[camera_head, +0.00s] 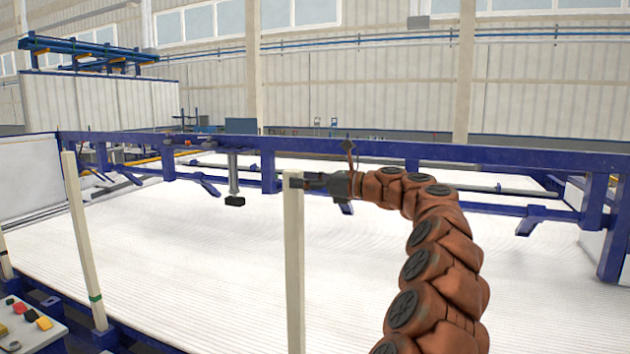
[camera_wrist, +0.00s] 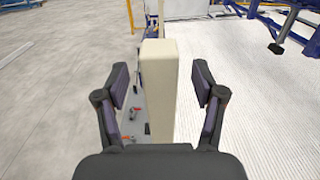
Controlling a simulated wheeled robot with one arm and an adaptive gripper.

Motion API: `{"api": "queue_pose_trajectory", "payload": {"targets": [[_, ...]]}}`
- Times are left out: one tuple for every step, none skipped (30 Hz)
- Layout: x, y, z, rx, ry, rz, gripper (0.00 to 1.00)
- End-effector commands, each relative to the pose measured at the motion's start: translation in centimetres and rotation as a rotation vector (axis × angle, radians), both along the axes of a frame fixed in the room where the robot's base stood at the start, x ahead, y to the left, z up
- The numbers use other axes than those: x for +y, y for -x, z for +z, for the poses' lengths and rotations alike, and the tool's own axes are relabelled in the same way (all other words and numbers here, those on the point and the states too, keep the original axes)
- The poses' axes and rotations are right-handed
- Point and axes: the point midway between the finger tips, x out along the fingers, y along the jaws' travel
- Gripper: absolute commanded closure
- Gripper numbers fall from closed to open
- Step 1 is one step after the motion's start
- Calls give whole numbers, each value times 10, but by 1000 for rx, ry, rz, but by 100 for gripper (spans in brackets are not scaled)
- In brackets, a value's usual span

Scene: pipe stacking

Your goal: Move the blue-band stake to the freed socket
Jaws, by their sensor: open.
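A pale upright stake (camera_head: 294,270) stands at the centre of the head view, its top at my gripper (camera_head: 300,181). Its lower end is out of frame and no band shows on it, so I cannot tell its colour. In the wrist view the pale stake (camera_wrist: 158,85) stands between the two dark fingers of my gripper (camera_wrist: 160,86). The fingers are open, with a visible gap on each side. Another pale stake (camera_head: 82,235) at the left leans slightly and has a green band (camera_head: 95,298) low down. The freed socket is not identifiable.
A blue beam (camera_head: 400,153) crosses behind my arm. A white ribbed bed (camera_head: 190,265) spreads behind the stakes. A panel with coloured buttons (camera_head: 30,332) is at the lower left. Part of another stake (camera_head: 5,258) shows at the left edge.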

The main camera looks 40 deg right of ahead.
Motion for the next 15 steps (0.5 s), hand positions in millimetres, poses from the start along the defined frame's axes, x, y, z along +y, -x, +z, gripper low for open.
{"api": "queue_pose_trajectory", "payload": {"targets": [[5,-6,1,1,1,2,31],[7,-10,1,0,0,2,31],[9,-14,1,0,0,1,31],[11,-17,1,-1,-1,1,31],[12,-20,1,-1,-1,0,31],[14,-23,1,-1,-1,0,31],[15,-24,1,-1,-1,0,31],[16,-25,1,-1,-1,0,31],[17,-27,0,-1,-1,1,31],[17,-27,0,-1,-1,1,31],[18,-27,0,-1,-1,1,31],[18,-27,0,-1,-1,1,31],[18,-27,0,-1,-1,1,31],[18,-27,0,-1,-1,1,31],[18,-27,0,-1,-1,1,31]]}}
